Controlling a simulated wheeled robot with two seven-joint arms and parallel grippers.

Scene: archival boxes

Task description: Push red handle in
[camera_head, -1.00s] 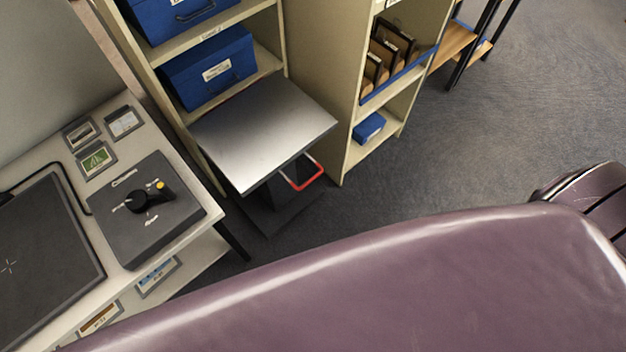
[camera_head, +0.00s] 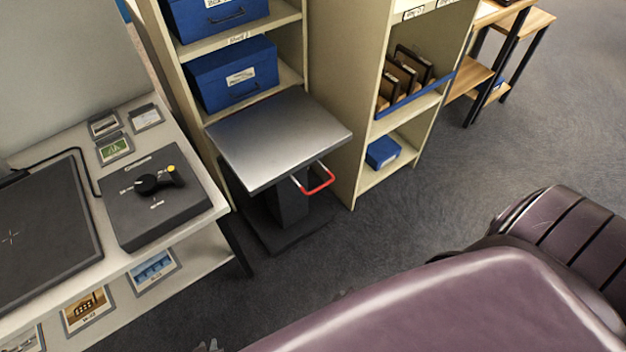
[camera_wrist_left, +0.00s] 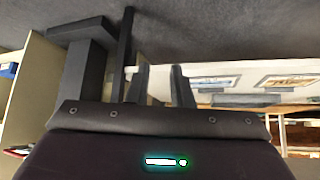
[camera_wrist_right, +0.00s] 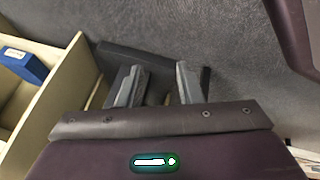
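The red handle (camera_head: 318,181) is a U-shaped bar sticking out under the right edge of the lift table's grey metal top (camera_head: 278,135). The table's dark pedestal (camera_head: 288,208) stands on a flat base. My left gripper (camera_head: 207,346) barely shows at the bottom edge of the head view, well below and left of the handle. In the left wrist view its two fingers (camera_wrist_left: 161,85) are apart with nothing between them. In the right wrist view my right gripper's fingers (camera_wrist_right: 160,84) are also apart and empty. I cannot make out the right gripper in the head view.
A desk (camera_head: 210,268) with a black control box (camera_head: 160,205) stands left of the lift table. Shelving with blue boxes (camera_head: 235,75) stands behind it. A shelf unit (camera_head: 345,160) is close to the handle's right. Open carpet (camera_head: 440,205) lies in front and to the right.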

